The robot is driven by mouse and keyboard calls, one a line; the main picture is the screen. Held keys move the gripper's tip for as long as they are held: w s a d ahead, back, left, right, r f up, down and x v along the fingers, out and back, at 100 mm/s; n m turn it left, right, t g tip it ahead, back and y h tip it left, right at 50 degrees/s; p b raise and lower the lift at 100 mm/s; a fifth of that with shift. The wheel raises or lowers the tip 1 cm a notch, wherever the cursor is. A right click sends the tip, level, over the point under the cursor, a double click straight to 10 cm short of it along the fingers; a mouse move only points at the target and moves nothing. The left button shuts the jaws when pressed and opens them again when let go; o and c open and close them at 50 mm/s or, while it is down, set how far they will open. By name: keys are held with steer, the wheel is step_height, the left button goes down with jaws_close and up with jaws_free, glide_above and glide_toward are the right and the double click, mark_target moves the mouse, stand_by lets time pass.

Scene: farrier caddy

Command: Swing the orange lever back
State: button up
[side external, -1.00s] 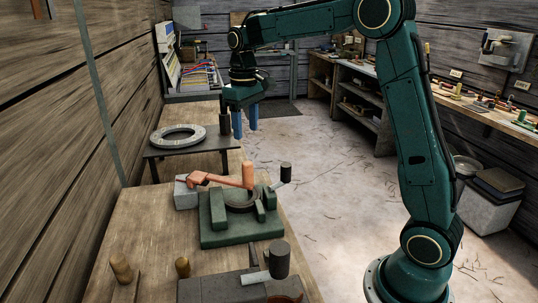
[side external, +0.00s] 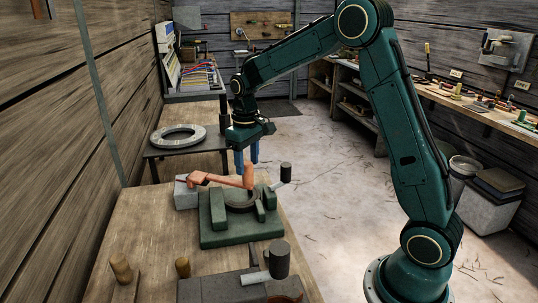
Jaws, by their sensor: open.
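The orange lever (side external: 217,180) runs from a grey block (side external: 186,192) on the left to an upright orange handle (side external: 248,176) on the right. It reaches over the green fixture (side external: 218,232), which holds a dark round ring (side external: 239,201). My gripper (side external: 246,160) points down with its blue fingers around or just behind the top of the handle. The fingers are open; I cannot tell whether they touch the handle. The lower fingertips are partly hidden by the handle.
A black-knobbed handle (side external: 286,173) stands at the fixture's right. A grey ring (side external: 178,136) lies on a dark stand (side external: 160,153) behind. A dark hammer-like tool (side external: 279,260) and wooden pegs (side external: 121,267) are in front.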

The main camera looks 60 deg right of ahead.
steer(key=shift+f, duration=1.75)
jaws_close()
